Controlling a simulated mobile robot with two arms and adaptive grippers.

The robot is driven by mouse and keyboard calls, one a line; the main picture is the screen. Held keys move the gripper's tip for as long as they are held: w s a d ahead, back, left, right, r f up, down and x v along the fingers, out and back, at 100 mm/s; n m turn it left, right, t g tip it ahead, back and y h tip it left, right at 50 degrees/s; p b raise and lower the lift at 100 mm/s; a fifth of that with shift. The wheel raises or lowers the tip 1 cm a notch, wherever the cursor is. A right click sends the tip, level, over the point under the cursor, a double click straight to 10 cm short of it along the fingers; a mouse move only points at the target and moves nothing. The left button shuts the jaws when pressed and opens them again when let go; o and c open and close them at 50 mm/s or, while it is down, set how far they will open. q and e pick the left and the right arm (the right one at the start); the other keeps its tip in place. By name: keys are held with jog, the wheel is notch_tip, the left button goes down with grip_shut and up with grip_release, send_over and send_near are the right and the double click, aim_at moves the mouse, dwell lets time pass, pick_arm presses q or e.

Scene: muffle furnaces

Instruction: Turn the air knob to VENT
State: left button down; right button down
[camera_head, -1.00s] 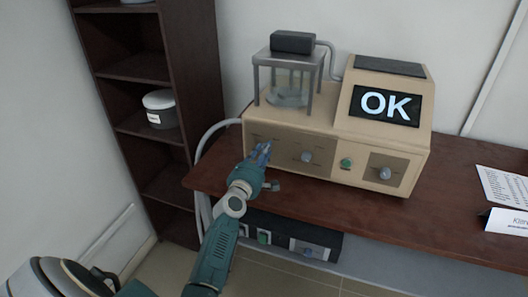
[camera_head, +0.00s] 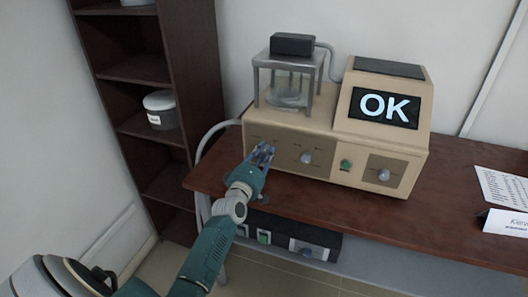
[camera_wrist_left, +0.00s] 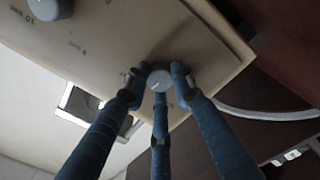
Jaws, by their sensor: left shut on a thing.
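The beige machine (camera_head: 325,174) stands on the brown table with a row of knobs on its front panel. My left gripper (camera_head: 262,152) is at the panel's left end, its blue fingers closed around a small grey knob. In the left wrist view the knob (camera_wrist_left: 160,80) sits between the fingertips of my left gripper (camera_wrist_left: 158,75), with a light pointer line on its face. In the head view the fingers hide that knob. The lettering near it is too small or covered to read. My right gripper is not in view.
Another knob (camera_head: 306,157), a green button (camera_head: 346,164) and a further knob (camera_head: 384,174) lie to the right on the panel. A glass chamber (camera_head: 288,88) and a screen reading OK (camera_head: 384,105) are above. A black box (camera_head: 290,238) is below the tabletop.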

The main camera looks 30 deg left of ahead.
pick_arm(q)
jog(key=m+p, duration=0.1)
jog(key=m, duration=0.5)
jog(key=shift+m, duration=0.4)
dwell(0.4)
jog(key=c, duration=1.5)
grip_release()
jog(key=shift+a, duration=0.1)
jog(key=shift+o, duration=0.2)
jog(key=shift+s, duration=0.1)
jog(key=shift+s+f, duration=0.1)
jog(key=shift+s, duration=0.1)
jog(key=v, duration=1.1)
jog(key=shift+s, duration=0.25)
